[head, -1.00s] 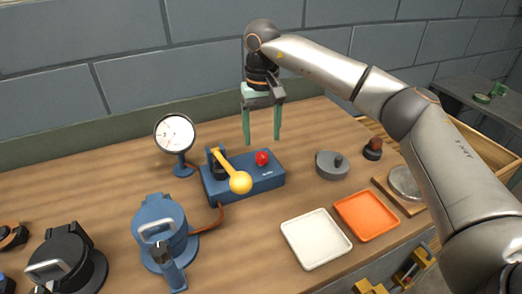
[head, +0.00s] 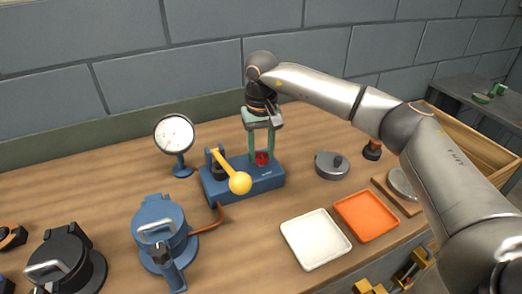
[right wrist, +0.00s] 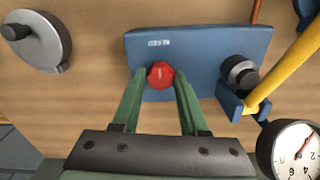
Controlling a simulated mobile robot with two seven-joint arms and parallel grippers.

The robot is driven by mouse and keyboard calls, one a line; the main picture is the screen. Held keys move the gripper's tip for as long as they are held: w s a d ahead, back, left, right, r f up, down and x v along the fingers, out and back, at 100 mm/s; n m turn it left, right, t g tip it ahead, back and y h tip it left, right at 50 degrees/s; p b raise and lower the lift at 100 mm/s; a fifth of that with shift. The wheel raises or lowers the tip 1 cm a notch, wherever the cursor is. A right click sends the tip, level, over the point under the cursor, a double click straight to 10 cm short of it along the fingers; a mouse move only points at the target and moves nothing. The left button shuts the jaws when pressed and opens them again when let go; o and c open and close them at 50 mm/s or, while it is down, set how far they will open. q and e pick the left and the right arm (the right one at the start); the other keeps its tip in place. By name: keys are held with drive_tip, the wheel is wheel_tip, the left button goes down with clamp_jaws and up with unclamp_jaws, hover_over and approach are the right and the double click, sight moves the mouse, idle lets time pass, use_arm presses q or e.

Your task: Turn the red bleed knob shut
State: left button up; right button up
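The red bleed knob (head: 262,158) sits on top of the blue pump block (head: 255,182), toward its right end. It also shows in the right wrist view (right wrist: 160,75), with a pale line across its top. My right gripper (head: 264,161) points down over the block with one green finger on each side of the knob. In the right wrist view the fingertips (right wrist: 160,76) flank the knob and look spread, with a small gap to it. My left gripper is in neither view.
A yellow-ended lever (head: 238,180) and a pressure gauge (head: 174,133) stand left of the knob. A grey round lidded part (head: 331,165) is to the right. White (head: 316,260) and orange (head: 366,216) trays lie in front. A blue casing (head: 165,228) stands front left.

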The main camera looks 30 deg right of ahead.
drive_tip(key=c, duration=0.4)
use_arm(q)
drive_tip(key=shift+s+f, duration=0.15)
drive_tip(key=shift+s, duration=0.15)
use_arm(e)
clamp_jaws()
